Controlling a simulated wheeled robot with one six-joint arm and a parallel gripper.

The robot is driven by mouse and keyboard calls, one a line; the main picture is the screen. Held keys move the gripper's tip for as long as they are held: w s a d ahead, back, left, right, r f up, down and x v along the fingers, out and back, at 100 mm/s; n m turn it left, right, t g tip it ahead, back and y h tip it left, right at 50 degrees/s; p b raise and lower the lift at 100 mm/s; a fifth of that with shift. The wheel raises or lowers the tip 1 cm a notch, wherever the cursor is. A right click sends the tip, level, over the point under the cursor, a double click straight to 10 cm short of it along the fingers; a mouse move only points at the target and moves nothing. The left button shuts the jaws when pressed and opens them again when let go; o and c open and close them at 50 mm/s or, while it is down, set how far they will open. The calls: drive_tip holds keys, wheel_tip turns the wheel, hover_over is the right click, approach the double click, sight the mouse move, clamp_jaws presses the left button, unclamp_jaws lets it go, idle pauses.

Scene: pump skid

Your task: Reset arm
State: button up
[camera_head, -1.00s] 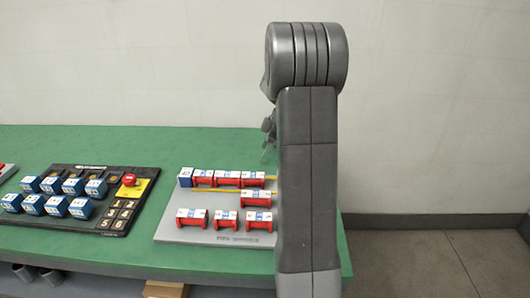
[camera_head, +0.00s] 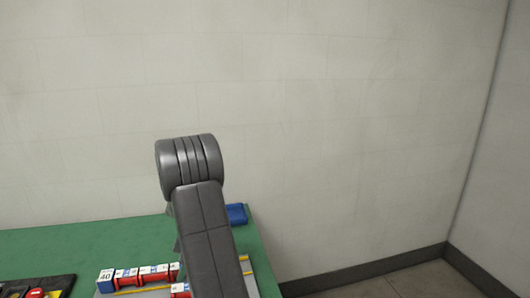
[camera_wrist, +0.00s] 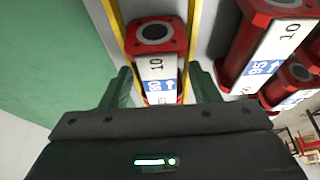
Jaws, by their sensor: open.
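My gripper (camera_wrist: 160,72) shows in the wrist view with its two dark green fingers spread apart. A red spool-like piece with a white and blue label marked 10 (camera_wrist: 157,66) lies beyond the fingers, in the gap between them. It sits between two yellow rails and does not look gripped. Whether a finger touches it I cannot tell. In the head view my own grey arm stands in front of the board and hides the gripper.
Red-ended labelled pieces (camera_head: 154,272) stand in a row beside a blue-sided block (camera_head: 106,281) on the green table (camera_head: 60,243). A black panel with a red button (camera_head: 36,293) is at the lower left. A blue object (camera_head: 236,214) lies behind my arm. A wall rises behind.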

drive_tip(key=shift+r+b, duration=0.3)
drive_tip(key=shift+r, duration=1.2)
